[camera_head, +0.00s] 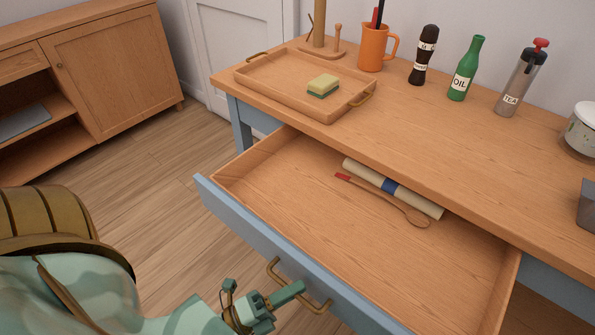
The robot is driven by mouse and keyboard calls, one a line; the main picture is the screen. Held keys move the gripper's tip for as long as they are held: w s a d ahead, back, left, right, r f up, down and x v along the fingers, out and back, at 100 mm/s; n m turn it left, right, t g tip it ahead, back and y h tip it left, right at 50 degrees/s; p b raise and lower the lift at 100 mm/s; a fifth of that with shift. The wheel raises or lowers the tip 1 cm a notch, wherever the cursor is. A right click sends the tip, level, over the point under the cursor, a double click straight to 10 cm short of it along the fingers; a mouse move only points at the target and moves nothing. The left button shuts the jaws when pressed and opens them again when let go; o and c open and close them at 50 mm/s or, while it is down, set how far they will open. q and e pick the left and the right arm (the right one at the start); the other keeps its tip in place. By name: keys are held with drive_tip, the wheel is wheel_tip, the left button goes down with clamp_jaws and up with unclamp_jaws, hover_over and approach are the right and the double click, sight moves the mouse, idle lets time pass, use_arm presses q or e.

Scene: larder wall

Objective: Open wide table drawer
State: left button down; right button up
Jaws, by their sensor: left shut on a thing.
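The wide table drawer (245,236) has a blue front and a wooden inside, and it stands pulled far out from under the table top. Its brass bar handle (319,308) is on the outside of the front. My left gripper (288,294) is at the middle of this handle, shut on it, and the arm comes in from the lower left. The fingers partly cover the bar. A rolled cream cloth with a blue band (418,200) and a wooden spoon (386,200) lie inside the drawer near its back. My right gripper is not in view.
On the wooden table (420,125) stand a tray (268,88) with a sponge (323,84), an orange jug (373,49), a pepper mill (424,55), a green oil bottle (466,70) and a tea flask (521,80). A cabinet (118,72) is at the left; floor between is clear.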

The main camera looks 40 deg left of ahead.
use_arm(q)
drive_tip(key=shift+f, duration=0.1)
drive_tip(key=c, duration=1.8)
unclamp_jaws()
drive_tip(key=v, duration=1.6)
drive_tip(key=shift+s+a, duration=0.15)
